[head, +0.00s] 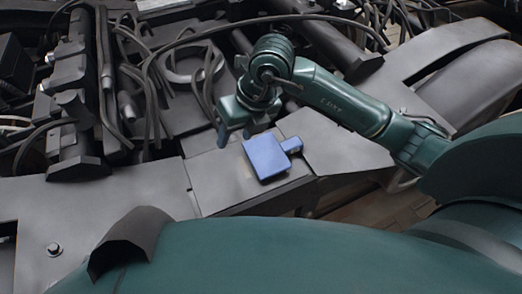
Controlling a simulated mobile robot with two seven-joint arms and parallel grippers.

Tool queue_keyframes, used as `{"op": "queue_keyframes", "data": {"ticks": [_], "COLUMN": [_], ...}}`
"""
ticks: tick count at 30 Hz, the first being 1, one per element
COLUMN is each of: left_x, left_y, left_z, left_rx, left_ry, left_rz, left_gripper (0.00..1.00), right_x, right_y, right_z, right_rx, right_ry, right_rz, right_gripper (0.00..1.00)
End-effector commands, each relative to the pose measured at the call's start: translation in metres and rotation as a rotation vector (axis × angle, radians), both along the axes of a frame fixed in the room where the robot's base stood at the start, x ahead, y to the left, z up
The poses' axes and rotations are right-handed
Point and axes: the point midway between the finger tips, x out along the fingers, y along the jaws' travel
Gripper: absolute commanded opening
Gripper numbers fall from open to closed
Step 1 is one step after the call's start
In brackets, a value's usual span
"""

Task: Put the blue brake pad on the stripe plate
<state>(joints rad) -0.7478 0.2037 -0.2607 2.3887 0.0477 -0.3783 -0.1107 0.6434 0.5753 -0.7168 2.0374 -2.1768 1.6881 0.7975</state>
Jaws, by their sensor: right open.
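The blue brake pad (266,158) is a flat square block with a small tab at its right side. It lies on a grey metal plate (212,185) in the middle of the head view, close to that plate's right edge. My right gripper (236,133) is open and just up and left of the pad, fingers pointing down. Nothing shows between its fingers, and it appears apart from the pad. My left gripper is out of view. I cannot make out a plate with clear stripes, so I cannot tell which surface is the stripe plate.
Dark cables (150,80) and bogie beams (75,90) crowd the back and left. A bolt (54,249) sticks up from the grey cover (90,215) at lower left. A sloping grey panel (340,145) lies right of the pad. The cover at left has bare room.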

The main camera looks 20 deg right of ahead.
Motion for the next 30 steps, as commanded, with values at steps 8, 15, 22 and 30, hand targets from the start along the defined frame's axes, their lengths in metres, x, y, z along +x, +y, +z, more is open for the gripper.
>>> {"op": "queue_keyframes", "data": {"ticks": [8, 15, 22, 30], "left_x": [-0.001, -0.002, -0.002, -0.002], "left_y": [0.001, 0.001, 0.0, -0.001], "left_z": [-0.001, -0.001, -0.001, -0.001], "left_rx": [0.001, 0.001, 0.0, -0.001], "left_ry": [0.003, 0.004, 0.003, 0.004], "left_rz": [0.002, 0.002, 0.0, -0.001], "left_gripper": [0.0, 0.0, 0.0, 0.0], "right_x": [-0.127, -0.081, -0.075, -0.114], "right_y": [0.14, 0.074, -0.002, -0.013], "right_z": [0.079, 0.131, 0.018, -0.044], "right_rx": [1.208, 2.004, 1.99, 1.761], "right_ry": [0.3, 0.431, 0.62, 0.782], "right_rz": [0.149, -0.642, -1.665, -2.078], "right_gripper": [0.47, 0.47, 0.47, 0.47]}}
